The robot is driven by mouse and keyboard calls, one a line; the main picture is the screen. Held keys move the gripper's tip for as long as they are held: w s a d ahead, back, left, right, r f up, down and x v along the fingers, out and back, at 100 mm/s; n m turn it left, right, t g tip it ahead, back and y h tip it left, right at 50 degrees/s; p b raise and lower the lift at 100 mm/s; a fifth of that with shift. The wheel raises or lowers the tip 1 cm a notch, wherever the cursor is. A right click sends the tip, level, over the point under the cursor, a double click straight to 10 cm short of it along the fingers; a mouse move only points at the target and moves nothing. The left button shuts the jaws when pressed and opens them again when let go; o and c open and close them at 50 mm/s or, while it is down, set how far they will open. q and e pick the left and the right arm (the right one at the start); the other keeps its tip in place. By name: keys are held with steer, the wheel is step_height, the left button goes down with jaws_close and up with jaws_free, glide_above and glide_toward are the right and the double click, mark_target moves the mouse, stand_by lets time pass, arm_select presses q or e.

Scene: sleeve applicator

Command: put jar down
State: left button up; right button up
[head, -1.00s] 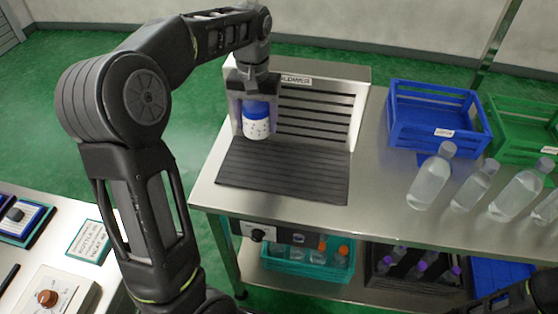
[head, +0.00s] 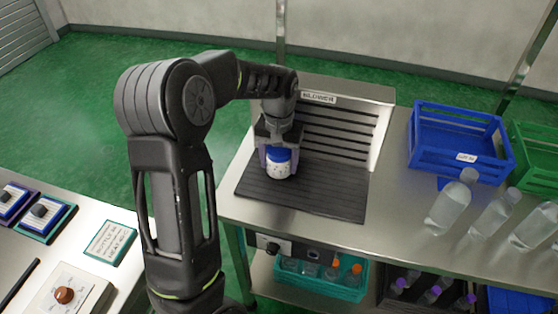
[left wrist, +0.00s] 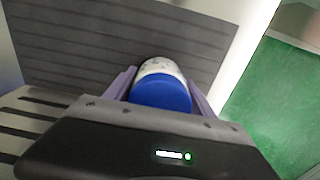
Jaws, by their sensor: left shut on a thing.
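The jar (head: 279,168) is white with dark specks and has a blue lid. My left gripper (head: 279,155) is shut on it from above, near the lid. The jar is upright over the left part of the dark ribbed mat (head: 320,200) in front of the blower (head: 335,125). I cannot tell for sure whether its base touches the mat. In the left wrist view the blue lid (left wrist: 161,95) sits between the two purple-grey fingers, with the ribbed mat beyond. My right gripper is not in view.
A blue crate (head: 425,160) and a green crate (head: 540,175) stand on the table to the right. A lower shelf holds a teal crate (head: 335,290) of bottles. The mat's right part is bare.

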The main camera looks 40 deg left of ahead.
arm_select(q)
steer(key=shift+f, duration=0.15)
steer(key=o, duration=1.6)
steer(key=shift+o, duration=0.2)
step_height(320, 180, up, 12)
steer(key=shift+r+b, duration=0.1)
steer(key=shift+b, duration=0.25)
